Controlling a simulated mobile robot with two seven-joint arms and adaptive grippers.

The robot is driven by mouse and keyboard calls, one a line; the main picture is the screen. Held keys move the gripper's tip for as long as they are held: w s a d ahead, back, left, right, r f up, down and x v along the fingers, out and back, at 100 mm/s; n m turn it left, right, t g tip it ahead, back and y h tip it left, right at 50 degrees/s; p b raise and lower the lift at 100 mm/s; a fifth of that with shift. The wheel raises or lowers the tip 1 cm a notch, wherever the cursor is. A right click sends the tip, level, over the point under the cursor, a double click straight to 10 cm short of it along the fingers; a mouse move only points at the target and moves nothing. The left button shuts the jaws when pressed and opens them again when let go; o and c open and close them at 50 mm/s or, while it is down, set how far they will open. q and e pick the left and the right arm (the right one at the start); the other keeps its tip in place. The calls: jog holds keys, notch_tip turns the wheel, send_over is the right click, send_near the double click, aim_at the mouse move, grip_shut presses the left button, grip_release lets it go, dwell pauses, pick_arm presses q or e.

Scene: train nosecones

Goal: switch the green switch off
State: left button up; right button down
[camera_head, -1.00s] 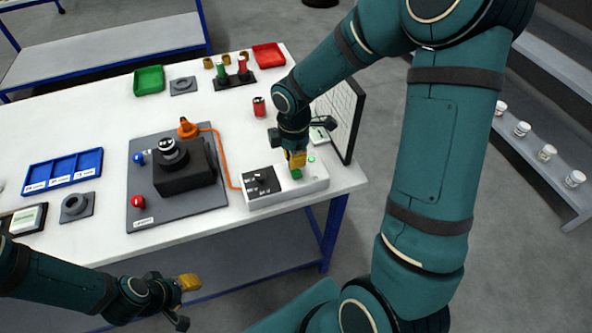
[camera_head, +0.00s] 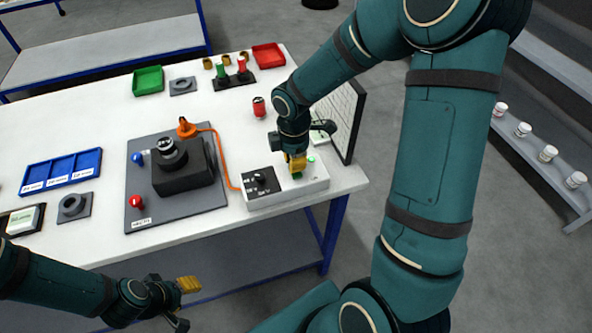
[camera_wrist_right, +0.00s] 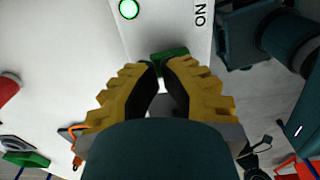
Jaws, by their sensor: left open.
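The green switch (camera_wrist_right: 170,54) sits on a light grey control box (camera_head: 285,199) at the table's near right corner. In the right wrist view it lies just beyond my right fingertips, partly hidden by them. Beside it are the letters "ON" and a lit green lamp (camera_wrist_right: 128,9). My right gripper (camera_wrist_right: 160,68) points down at the switch, its yellow fingertips together with nothing seen between them; contact with the switch is not clear. In the head view it hides most of the switch. My left gripper (camera_head: 189,284) is open and empty in front of the table.
A black panel with a knob (camera_head: 262,181) is on the same box. An orange cable (camera_head: 222,150) runs to a grey board (camera_head: 186,211) with a black block. A red can (camera_head: 259,107) stands farther back.

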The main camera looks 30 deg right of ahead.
pick_arm(q)
jog(key=shift+f+b, duration=0.3)
jog(key=shift+f, duration=0.05)
pick_arm(e)
jog(key=shift+f, duration=0.45)
pick_arm(q)
jog(key=shift+s, duration=0.15)
pick_arm(e)
jog(key=shift+s, duration=0.1)
jog(key=shift+r+p, duration=3.05)
jog(key=shift+r, duration=0.5)
pick_arm(q)
notch_tip(320, 180, up, 6)
jog(key=w, duration=0.1)
jog(key=shift+w+a, duration=0.15)
pick_arm(e)
jog(key=shift+f, duration=0.1)
